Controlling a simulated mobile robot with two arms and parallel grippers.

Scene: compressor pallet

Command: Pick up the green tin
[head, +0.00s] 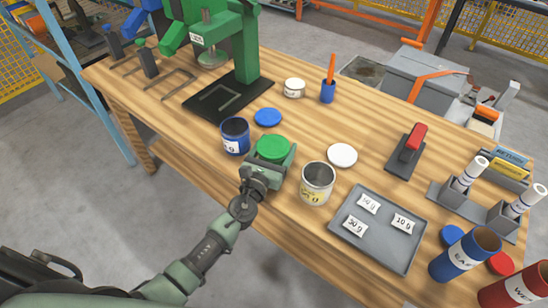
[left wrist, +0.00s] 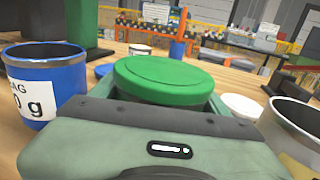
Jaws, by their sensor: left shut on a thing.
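The green tin (head: 273,147) stands near the front edge of the wooden table, with its round green lid on top. My left gripper (head: 271,156) has come in from the front and is shut around the tin's sides, just below the lid. In the left wrist view the green tin (left wrist: 163,78) is straight ahead between the fingers, its lid level. The tin's lower body is hidden by the gripper, so I cannot tell whether it touches the table. My right gripper is not in view.
A blue open tin (head: 235,136) stands close on the left and a bare open tin (head: 317,183) close on the right. A blue lid (head: 267,117) and white lid (head: 342,155) lie nearby. A green press (head: 246,60) stands behind left; a grey tray (head: 381,264) lies right.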

